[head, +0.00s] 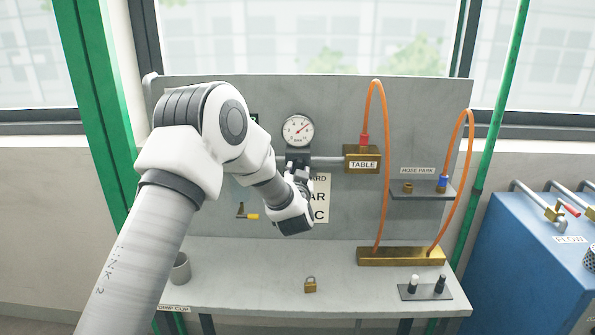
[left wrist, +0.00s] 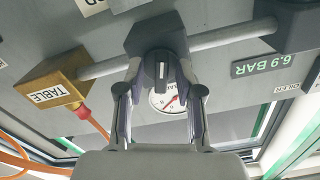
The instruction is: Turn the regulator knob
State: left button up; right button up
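The regulator is a dark block (head: 297,155) on a grey pipe under a round white gauge (head: 298,131). Its black knob (left wrist: 160,70) with a light pointer mark shows in the left wrist view; in the head view my gripper hides it. My left gripper (head: 301,177) is at the regulator's front. In the left wrist view, its two fingers (left wrist: 159,72) stand apart, one on each side of the knob, with a narrow gap visible beside it. I cannot tell if the tips touch it. The gauge (left wrist: 168,103) shows between the fingers. My right gripper is not in view.
A brass TABLE block (head: 362,158) with an orange hose (head: 386,160) is right of the regulator. A display (left wrist: 266,65) reads 6.9 BAR. A yellow-handled valve (head: 248,215) is lower left. A padlock (head: 310,285) lies on the bench (head: 250,280).

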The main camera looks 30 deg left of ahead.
pick_arm(q)
jog(key=shift+r, duration=0.15)
jog(key=v, duration=1.2)
jog(key=shift+w, duration=0.1)
jog(key=s+d+f+m+g+h, duration=0.15)
jog(key=s+f, duration=0.25)
jog(key=f, duration=0.6)
jog(key=s+d+f+m+g+h, duration=0.15)
jog(key=s+f, duration=0.25)
jog(key=f, duration=0.5)
jog(key=s+d+f+m+g+h, duration=0.1)
jog(key=s+d+f+g+h, duration=0.15)
jog(key=f, duration=0.75)
jog(key=s+d+f+g+h, duration=0.1)
jog(key=s+d+f+g, duration=0.1)
jog(key=s, duration=0.6)
jog(key=s+d+f+n+g+h, duration=0.1)
jog(key=s+d+f+g, duration=0.2)
jog(key=s, duration=0.6)
jog(key=s+d+f+g+h, duration=0.2)
jog(key=s+f+g, duration=0.3)
jog(key=s, duration=0.3)
jog(key=shift+s+d+f+n, duration=0.3)
jog(key=shift+d+f+n, duration=0.1)
jog(key=shift+f, duration=0.1)
